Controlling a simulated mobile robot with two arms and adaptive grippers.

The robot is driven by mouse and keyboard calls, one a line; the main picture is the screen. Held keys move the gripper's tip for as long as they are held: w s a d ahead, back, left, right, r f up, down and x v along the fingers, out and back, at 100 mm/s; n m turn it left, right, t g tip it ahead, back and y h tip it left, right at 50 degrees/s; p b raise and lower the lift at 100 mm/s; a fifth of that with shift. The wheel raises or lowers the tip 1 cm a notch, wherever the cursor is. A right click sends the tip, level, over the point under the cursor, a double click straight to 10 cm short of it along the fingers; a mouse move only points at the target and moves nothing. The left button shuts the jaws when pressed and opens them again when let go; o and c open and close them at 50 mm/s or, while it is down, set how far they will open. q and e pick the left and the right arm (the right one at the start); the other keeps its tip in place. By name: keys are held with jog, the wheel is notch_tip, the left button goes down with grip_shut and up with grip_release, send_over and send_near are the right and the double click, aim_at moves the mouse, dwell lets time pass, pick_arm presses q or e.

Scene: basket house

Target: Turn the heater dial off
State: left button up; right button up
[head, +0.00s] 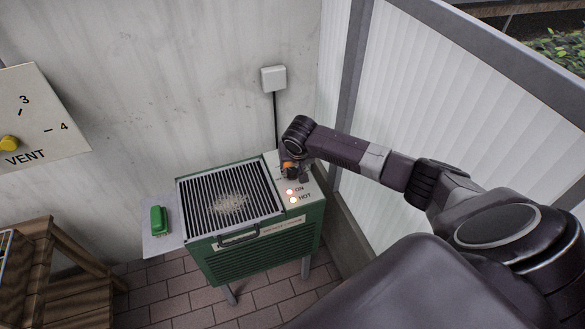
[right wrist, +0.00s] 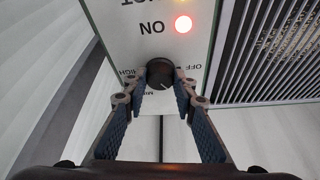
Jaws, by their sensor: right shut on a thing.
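The green heater (head: 262,262) stands against the wall with a pale control panel on its right side. Its round black dial (right wrist: 160,73) shows in the right wrist view, with partly covered OFF, MIN and HIGH lettering around it. My right gripper (right wrist: 161,82) is shut on the dial, one finger on each side. In the head view the right gripper (head: 293,174) is over the back of the panel and hides the dial. The ON light (head: 290,191) and HOT light (head: 293,200) glow. The dial's exact setting is unclear. My left gripper is not in view.
The heater's top is a black grille (head: 190,190). A green-handled object (head: 158,220) lies on a side shelf at its left. A white wall box (head: 273,78) has a cable running down behind the panel. A translucent wall (head: 430,110) stands close on the right.

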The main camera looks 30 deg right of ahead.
jog(key=shift+d+r+n+y+p, duration=0.15)
jog(key=shift+n+y+p, duration=0.25)
jog(key=shift+n+p, duration=0.55)
jog(key=n+y, duration=0.1)
jog(key=n, duration=0.2)
jog(key=shift+d, duration=0.15)
jog(key=n, duration=0.1)
jog(key=n+y, duration=0.1)
jog(key=shift+f+n+b, duration=0.25)
jog(key=shift+n+b, duration=0.1)
jog(key=shift+b, duration=0.05)
jog(key=shift+d+n+y+b, duration=0.15)
jog(key=shift+n+y+b, duration=0.45)
jog(key=shift+n+b, duration=0.7)
jog(key=shift+r+n, duration=0.1)
jog(key=shift+n, duration=0.3)
jog(key=o, duration=1.2)
jog(key=shift+c, duration=0.2)
